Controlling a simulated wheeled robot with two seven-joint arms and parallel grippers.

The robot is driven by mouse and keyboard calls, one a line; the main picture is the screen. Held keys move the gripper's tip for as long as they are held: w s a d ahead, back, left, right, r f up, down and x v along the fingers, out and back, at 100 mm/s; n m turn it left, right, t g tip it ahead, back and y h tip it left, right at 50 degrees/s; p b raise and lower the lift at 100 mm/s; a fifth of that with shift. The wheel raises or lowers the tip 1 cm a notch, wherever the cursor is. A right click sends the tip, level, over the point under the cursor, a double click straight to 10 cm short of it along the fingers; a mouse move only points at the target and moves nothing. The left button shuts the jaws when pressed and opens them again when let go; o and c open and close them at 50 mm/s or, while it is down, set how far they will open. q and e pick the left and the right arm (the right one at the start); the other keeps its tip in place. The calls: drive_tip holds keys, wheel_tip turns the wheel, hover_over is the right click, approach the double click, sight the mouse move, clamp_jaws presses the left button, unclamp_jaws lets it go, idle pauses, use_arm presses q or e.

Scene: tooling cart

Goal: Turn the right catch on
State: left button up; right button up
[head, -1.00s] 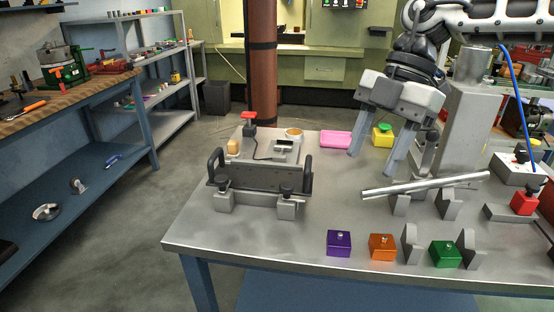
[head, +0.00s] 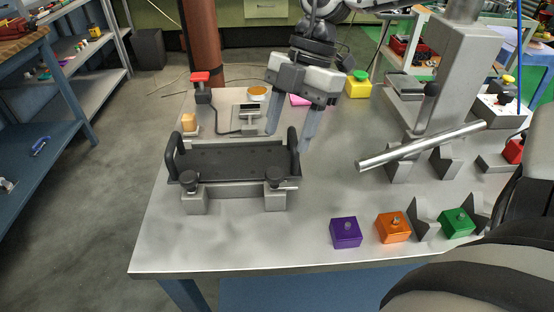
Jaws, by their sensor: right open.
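The fixture is a dark tray (head: 235,158) with an upright handle at each end, resting on grey blocks on the metal table top. Its right catch (head: 275,187) is a dark knob on the front right block; the left catch (head: 190,182) is a similar knob on the front left block. My right gripper (head: 288,138) points down with its two grey fingers apart and empty. It appears behind the tray's right end, near the right handle (head: 293,150), apart from the right catch. My left gripper is not in view.
A metal bar (head: 420,142) lies on V-shaped blocks to the right, beside a grey column (head: 450,70). Purple (head: 345,233), orange (head: 392,228) and green (head: 457,224) blocks stand along the front. A red-topped device (head: 202,88) is behind the tray. The table's front left is clear.

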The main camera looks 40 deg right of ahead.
sight(275, 171)
drive_tip(key=x, duration=0.7)
drive_tip(key=shift+w, duration=0.1)
drive_tip(key=c, duration=1)
